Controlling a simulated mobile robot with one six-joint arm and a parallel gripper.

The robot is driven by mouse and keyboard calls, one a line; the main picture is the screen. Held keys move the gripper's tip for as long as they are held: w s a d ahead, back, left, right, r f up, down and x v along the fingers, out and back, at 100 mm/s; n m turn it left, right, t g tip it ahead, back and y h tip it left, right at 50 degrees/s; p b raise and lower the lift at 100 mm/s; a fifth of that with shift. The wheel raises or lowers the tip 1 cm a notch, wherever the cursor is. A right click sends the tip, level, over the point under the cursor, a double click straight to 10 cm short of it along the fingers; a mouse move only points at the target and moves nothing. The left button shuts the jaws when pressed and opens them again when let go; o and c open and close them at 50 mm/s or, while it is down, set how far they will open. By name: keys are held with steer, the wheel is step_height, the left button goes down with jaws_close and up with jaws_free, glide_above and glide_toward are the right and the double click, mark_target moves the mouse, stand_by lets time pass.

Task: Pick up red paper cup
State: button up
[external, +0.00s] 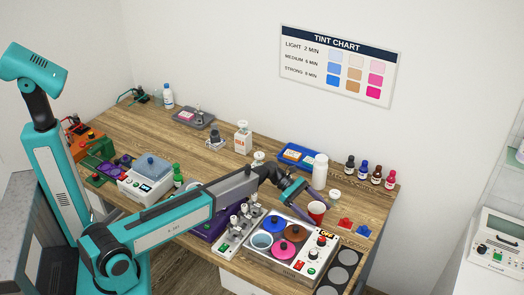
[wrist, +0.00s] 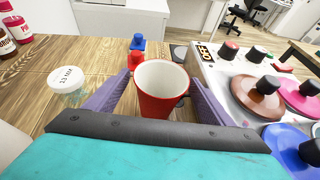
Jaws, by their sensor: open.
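The red paper cup (external: 317,212) stands upright on the wooden table, just left of the tint-pot unit in the wrist view and behind it in the external view. In the wrist view the cup (wrist: 160,100) shows its white inside and sits between the two purple fingers of my gripper (wrist: 157,86). The fingers are spread on either side of it, and a gap shows on the left; on the right I cannot tell whether they touch. In the external view my gripper (external: 306,198) is at the cup. The cup's lower part is hidden in the wrist view.
The unit with coloured pots (external: 300,264) stands close to the cup. A round white-lidded jar (wrist: 67,80) stands left of my gripper. Small bottles (external: 376,175) line the back edge.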

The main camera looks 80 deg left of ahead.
stand_by(0.3)
steer(key=c, duration=1.1)
steer(key=shift+r, duration=0.15)
step_height(320, 180, up, 10)
steer(key=b, duration=0.2)
steer(key=shift+b, duration=0.4)
